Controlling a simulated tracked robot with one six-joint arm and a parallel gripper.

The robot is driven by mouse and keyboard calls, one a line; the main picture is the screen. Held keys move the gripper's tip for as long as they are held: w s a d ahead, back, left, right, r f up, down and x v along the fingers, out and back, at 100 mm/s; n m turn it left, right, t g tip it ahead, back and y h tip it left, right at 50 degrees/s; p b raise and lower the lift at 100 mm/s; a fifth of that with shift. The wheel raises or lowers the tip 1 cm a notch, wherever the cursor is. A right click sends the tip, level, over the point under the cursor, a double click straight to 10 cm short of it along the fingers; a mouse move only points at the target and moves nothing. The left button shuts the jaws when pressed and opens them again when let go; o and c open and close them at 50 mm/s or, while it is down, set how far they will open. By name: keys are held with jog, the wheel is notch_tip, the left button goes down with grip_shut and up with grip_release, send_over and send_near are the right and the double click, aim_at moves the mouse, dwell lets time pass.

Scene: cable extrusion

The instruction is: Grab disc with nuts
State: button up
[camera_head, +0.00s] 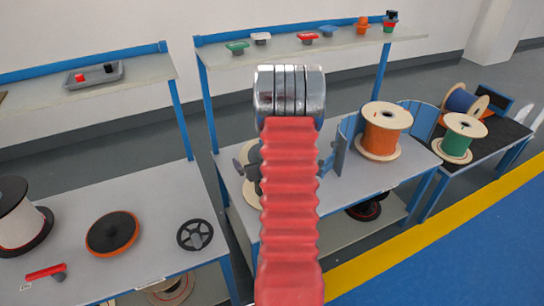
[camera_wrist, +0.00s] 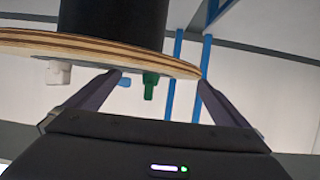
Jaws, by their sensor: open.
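My gripper (camera_wrist: 160,78) is open in the wrist view, one dark finger at each side. Beyond the fingertips is a round plywood disc (camera_wrist: 60,42) with a black drum (camera_wrist: 110,15) above it. A white piece (camera_wrist: 58,72) and a green piece (camera_wrist: 151,85) show below its edge. I cannot tell whether they are nuts fixed to it. In the head view my red arm sleeve hides most of my gripper and of a pale wooden disc (camera_head: 250,180) on the middle table. An orange-rimmed black disc (camera_head: 112,234) and a black wheel (camera_head: 195,235) lie on the left table.
A green spool (camera_head: 457,138) stands on the far right table. A shelf (camera_head: 270,48) with small colored parts runs behind. The blue floor (camera_head: 460,250) at right is clear.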

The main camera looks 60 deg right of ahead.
dwell(0.5)
jog(key=shift+r, duration=0.1)
jog(key=c, duration=1.3)
jog(key=shift+r, duration=0.15)
jog(key=shift+c, duration=0.2)
notch_tip(320, 180, up, 10)
dwell(0.4)
